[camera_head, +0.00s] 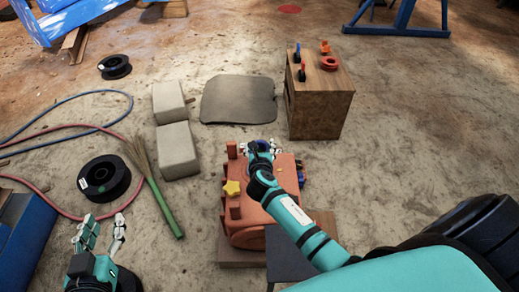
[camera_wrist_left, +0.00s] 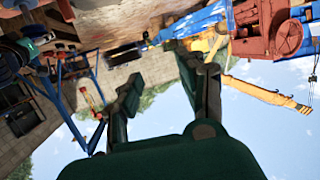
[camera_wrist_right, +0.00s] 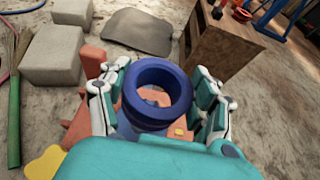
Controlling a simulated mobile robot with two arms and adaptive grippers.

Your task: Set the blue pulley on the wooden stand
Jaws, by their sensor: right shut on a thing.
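The blue pulley (camera_wrist_right: 158,95) is a thick ring between the fingers of my right gripper (camera_wrist_right: 160,105) in the right wrist view. In the head view, my right gripper (camera_head: 262,150) is shut on it at the far end of the orange jaw crusher (camera_head: 268,205). I cannot tell whether the pulley touches the machine. The wooden stand (camera_head: 318,108) is beyond the crusher to the right, and its side also shows in the right wrist view (camera_wrist_right: 215,45). My left gripper (camera_head: 100,235) is open and empty at the lower left, away from both.
The stand's top holds a red ring (camera_head: 329,63), an orange part (camera_head: 324,47) and small blue-and-red parts (camera_head: 302,74). Concrete blocks (camera_head: 176,150), a dark mat (camera_head: 238,99), a broom (camera_head: 152,190), black spools (camera_head: 104,178) and hoses lie left. Floor right of the stand is clear.

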